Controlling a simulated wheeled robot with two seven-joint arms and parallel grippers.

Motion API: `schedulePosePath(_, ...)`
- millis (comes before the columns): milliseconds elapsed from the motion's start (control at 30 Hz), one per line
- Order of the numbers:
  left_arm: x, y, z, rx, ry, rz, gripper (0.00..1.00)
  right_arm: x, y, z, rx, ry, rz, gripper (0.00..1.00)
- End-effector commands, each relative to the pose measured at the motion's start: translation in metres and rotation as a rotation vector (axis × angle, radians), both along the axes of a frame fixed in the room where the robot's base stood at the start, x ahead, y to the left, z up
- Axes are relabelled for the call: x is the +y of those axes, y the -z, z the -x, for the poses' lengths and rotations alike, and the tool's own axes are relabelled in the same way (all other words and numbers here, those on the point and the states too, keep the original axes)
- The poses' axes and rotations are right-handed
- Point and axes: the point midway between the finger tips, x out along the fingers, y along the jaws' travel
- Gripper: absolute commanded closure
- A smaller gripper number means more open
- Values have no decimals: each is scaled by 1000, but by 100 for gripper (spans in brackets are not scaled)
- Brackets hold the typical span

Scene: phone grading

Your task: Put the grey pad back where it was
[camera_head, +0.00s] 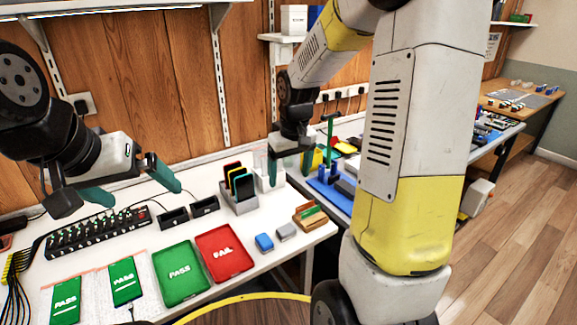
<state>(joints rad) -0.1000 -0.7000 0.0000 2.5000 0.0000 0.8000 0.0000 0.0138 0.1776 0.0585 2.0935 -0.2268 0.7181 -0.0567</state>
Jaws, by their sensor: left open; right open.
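The grey pad (286,232) lies on the white bench near its front right edge. It sits just right of a blue pad (264,242), with a small gap. My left gripper (129,184) is open with green fingers, at the left above the bench and the black hub strip. It is far from the grey pad. My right gripper (290,169) is open and points down behind the grey pad, near a clear container at the bench's back right. I see nothing held in either gripper.
A red FAIL tray (226,268) and a green PASS tray (157,264) lie left of the pads. A wooden stand (311,222) is right of the grey pad. A grey rack (241,203) holds several phones. Two PASS phones lie at the left. My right arm hides much of the right.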

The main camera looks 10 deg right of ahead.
Motion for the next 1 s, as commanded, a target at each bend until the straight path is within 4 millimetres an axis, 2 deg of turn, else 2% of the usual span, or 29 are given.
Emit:
schedulePosePath(33, 0, 0, 0, 0, 0, 0, 0, 0, -25, 16, -42, 19, -11, 20)
schedulePosePath(200, 0, 0, 0, 0, 0, 0, 0, 5, -83, 72, -150, 79, -68, 20)
schedulePosePath(333, 0, 0, 0, 0, 0, 0, 0, 10, -111, 118, -229, 118, -123, 20)
schedulePosePath(500, 0, 0, 0, 0, 0, 0, 0, 16, -128, 165, -309, 152, -192, 20)
schedulePosePath(600, 0, 0, 0, 0, 0, 0, 0, 19, -131, 181, -335, 163, -219, 20)
schedulePosePath(700, 0, 0, 0, 0, 0, 0, 0, 20, -132, 189, -349, 167, -233, 20)
schedulePosePath(1000, 0, 0, 0, 0, 0, 0, 0, 20, -132, 191, -351, 169, -237, 20)
